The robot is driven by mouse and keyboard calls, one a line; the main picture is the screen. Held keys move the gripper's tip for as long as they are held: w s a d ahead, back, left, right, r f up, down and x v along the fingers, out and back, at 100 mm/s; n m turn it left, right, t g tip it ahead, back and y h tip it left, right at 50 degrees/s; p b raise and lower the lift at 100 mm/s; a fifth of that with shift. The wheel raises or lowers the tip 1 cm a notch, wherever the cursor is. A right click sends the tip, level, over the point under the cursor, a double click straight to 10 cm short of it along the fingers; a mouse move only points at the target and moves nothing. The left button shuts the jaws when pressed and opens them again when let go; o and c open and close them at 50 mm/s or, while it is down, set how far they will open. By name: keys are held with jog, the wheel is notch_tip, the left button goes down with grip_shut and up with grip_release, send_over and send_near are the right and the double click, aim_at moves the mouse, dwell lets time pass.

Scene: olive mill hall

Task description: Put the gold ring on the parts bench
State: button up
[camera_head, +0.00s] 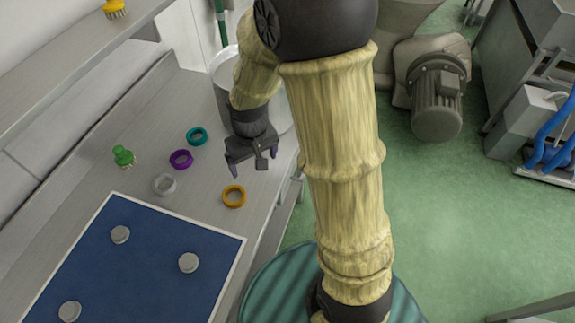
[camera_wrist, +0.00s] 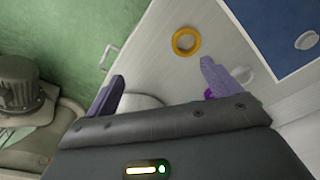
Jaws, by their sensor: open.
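The gold ring (camera_head: 233,196) lies flat on the grey parts bench (camera_head: 192,233), near its right edge. My gripper (camera_head: 252,168) is open and empty above the bench, up and to the right of the ring in the head view. In the wrist view the ring (camera_wrist: 186,41) shows beyond the two spread purple fingers of my gripper (camera_wrist: 163,88), clear of both. The ring is not touched by anything I can see.
Purple (camera_head: 181,159), teal (camera_head: 197,136) and silver (camera_head: 164,184) rings lie nearby. A green-handled brush (camera_head: 123,156) stands left. A blue mat (camera_head: 140,272) bears several grey discs. A pale bin (camera_head: 222,72) stands behind my gripper; a motor (camera_head: 437,95) is at right.

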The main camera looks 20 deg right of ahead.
jog(key=s+d+r+m+t, duration=0.1)
jog(key=s+d+r+m, duration=0.1)
jog(key=s+d+r, duration=0.2)
jog(key=s+d, duration=0.2)
jog(key=s, duration=0.2)
jog(key=shift+s+d+r+m, duration=0.2)
jog(key=shift+d+r+m, duration=0.1)
jog(key=shift+d+r, duration=0.1)
jog(key=shift+w, duration=0.15)
